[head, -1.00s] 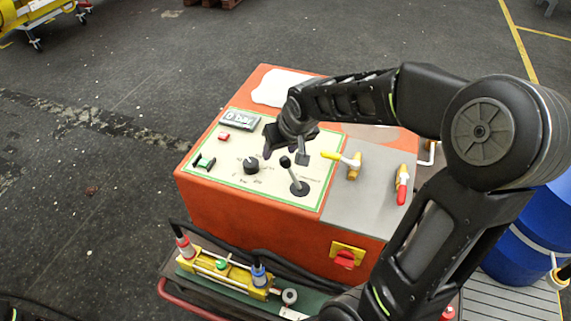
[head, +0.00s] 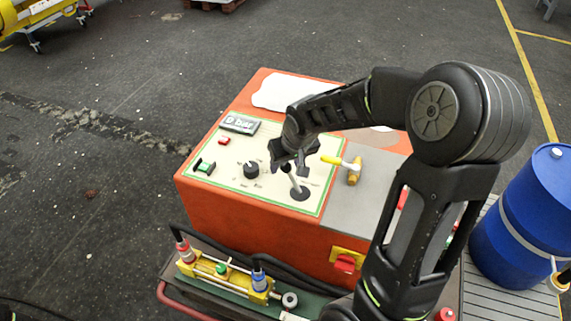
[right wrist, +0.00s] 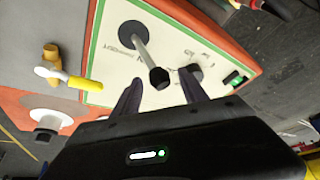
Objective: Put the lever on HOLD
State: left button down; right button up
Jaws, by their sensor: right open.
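The lever (head: 294,182) stands on a round black base on the cream panel (head: 228,185) of the orange box, and my right gripper partly hides its top in the head view. In the right wrist view the lever (right wrist: 146,58) is a grey rod with a black knob, leaning toward the gripper. My right gripper (head: 291,170) is open. In the right wrist view its two fingers (right wrist: 158,88) point at the panel, with the knob between their tips and no visible contact. The labels around the lever are too small to read. My left gripper is out of view.
A black knob (head: 251,169), a green switch (head: 205,166), a red button (head: 224,140) and a display (head: 239,124) sit on the panel. A yellow-handled valve (head: 352,168) stands just right of the gripper. A blue barrel (head: 520,225) stands at right.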

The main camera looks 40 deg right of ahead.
jog(key=shift+x, duration=0.9)
jog(key=shift+c, duration=0.4)
grip_shut()
dwell(0.4)
